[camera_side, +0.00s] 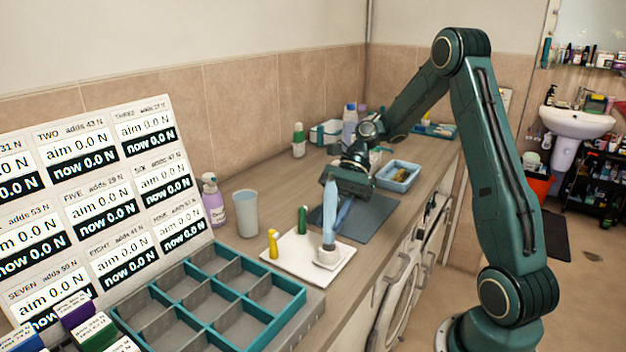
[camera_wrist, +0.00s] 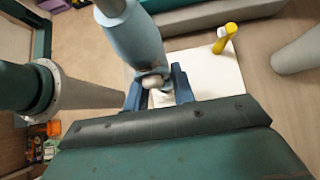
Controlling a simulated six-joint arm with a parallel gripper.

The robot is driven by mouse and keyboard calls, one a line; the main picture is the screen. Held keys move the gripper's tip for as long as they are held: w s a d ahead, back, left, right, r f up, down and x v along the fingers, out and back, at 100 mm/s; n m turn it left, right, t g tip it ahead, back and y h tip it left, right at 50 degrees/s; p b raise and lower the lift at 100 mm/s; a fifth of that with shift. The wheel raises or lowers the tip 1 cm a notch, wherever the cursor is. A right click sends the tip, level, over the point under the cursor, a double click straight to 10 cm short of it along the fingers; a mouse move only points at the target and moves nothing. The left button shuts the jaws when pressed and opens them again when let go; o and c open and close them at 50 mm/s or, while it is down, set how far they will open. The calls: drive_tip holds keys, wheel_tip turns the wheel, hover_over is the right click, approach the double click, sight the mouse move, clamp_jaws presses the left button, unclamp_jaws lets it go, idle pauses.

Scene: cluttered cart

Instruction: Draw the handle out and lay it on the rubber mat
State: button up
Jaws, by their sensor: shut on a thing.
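The light blue handle (camera_side: 330,205) stands about upright in the side view, with a grey lower part above a small white holder (camera_side: 328,259) on a white board (camera_side: 290,258). My gripper (camera_side: 338,218) is shut on the handle from the far side. In the wrist view the handle (camera_wrist: 138,45) runs up from between the blue fingers (camera_wrist: 158,90) of my gripper. I cannot tell whether its lower end is still inside the holder. The dark grey rubber mat (camera_side: 373,218) lies flat behind the white board and is bare where visible; my gripper hides part of it.
A grey cup (camera_side: 246,213) and a purple bottle (camera_side: 213,203) stand left. A teal divided tray (camera_side: 290,288) is in front, a blue tray (camera_side: 411,177) beyond the mat.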

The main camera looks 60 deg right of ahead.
drive_tip(key=shift+r, duration=1.15)
drive_tip(key=shift+d, duration=0.15)
drive_tip(key=w+d+f+h, duration=0.1)
drive_tip(key=w+d+h, duration=0.1)
drive_tip(key=d+h, duration=0.4)
drive_tip(key=w+d+f+h, duration=0.1)
drive_tip(key=d+f+h, duration=0.1)
drive_tip(key=d+h, duration=0.4)
drive_tip(key=w+d+f+h, duration=0.2)
drive_tip(key=d+h, duration=0.3)
drive_tip(key=d, duration=0.4)
drive_tip(key=shift+w+d+f+h, duration=0.2)
drive_tip(key=shift+w+h, duration=0.15)
drive_tip(key=shift+h, duration=0.05)
drive_tip(key=shift+d+f, duration=0.15)
drive_tip(key=shift+f, duration=1.8)
drive_tip(key=shift+f, duration=1.05)
